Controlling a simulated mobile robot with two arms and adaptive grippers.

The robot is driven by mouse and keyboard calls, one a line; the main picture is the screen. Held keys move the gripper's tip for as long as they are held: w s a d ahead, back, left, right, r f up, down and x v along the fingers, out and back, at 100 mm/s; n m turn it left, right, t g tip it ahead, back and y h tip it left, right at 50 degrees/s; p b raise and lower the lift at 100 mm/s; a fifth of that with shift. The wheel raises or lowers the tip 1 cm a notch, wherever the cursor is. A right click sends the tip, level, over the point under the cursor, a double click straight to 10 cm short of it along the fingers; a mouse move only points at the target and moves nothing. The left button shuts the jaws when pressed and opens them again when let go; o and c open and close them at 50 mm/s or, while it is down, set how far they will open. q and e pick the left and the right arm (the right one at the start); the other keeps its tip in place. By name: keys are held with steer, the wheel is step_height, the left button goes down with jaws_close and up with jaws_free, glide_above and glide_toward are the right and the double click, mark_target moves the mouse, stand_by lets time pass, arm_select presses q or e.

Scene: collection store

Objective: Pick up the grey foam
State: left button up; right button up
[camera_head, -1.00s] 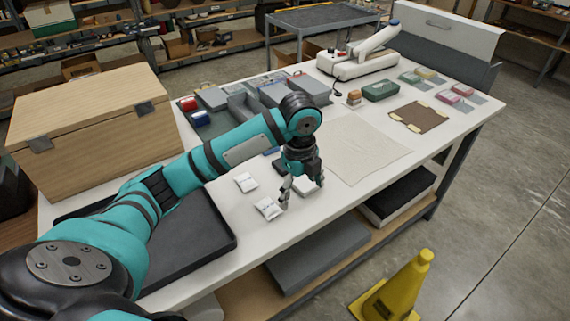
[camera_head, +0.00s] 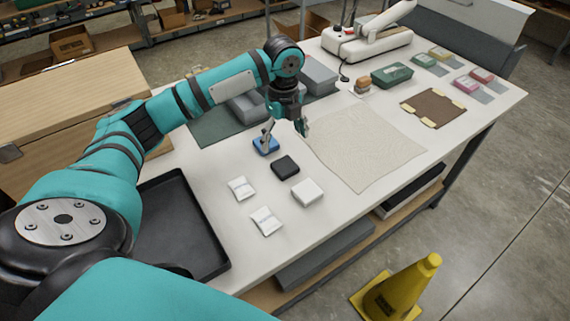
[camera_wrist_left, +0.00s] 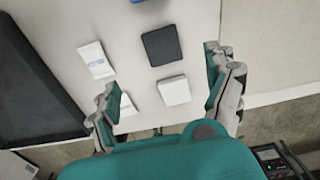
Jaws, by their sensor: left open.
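A small dark grey block (camera_head: 285,166), likely the grey foam, lies flat on the white table. It also shows in the left wrist view (camera_wrist_left: 161,46), above a white block (camera_wrist_left: 173,91). My left gripper (camera_head: 286,130) is open and empty, pointing down above the table. In the head view it is just behind the dark block, with one finger in front of a blue block (camera_head: 266,146). In the left wrist view the open fingers (camera_wrist_left: 160,66) show either side of the dark and white blocks, apart from them. My right gripper is not seen.
Two white packets (camera_head: 242,188) (camera_head: 267,221) and the white block (camera_head: 307,192) lie nearby. A black tray (camera_head: 205,240) is at left, a pale sheet (camera_head: 372,150) at right. Grey boxes (camera_head: 318,75) stand behind. A yellow cone (camera_head: 400,287) stands on the floor.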

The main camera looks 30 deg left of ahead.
mark_target(285, 165)
arm_select(q)
steer(key=f, duration=0.3)
steer(key=shift+w+a+f, duration=0.15)
steer(key=shift+w+f, duration=0.05)
steer(key=shift+f, duration=0.15)
step_height(285, 165, down, 3)
steer(key=shift+r+p, duration=0.15)
steer(key=shift+p, duration=0.5)
step_height(285, 165, down, 4)
steer(key=shift+w+r+p, duration=0.1)
steer(key=shift+r+p, duration=0.05)
steer(key=shift+p, duration=0.35)
steer(key=shift+f, duration=0.25)
steer(key=shift+c, duration=0.6)
steer(key=c, duration=0.7)
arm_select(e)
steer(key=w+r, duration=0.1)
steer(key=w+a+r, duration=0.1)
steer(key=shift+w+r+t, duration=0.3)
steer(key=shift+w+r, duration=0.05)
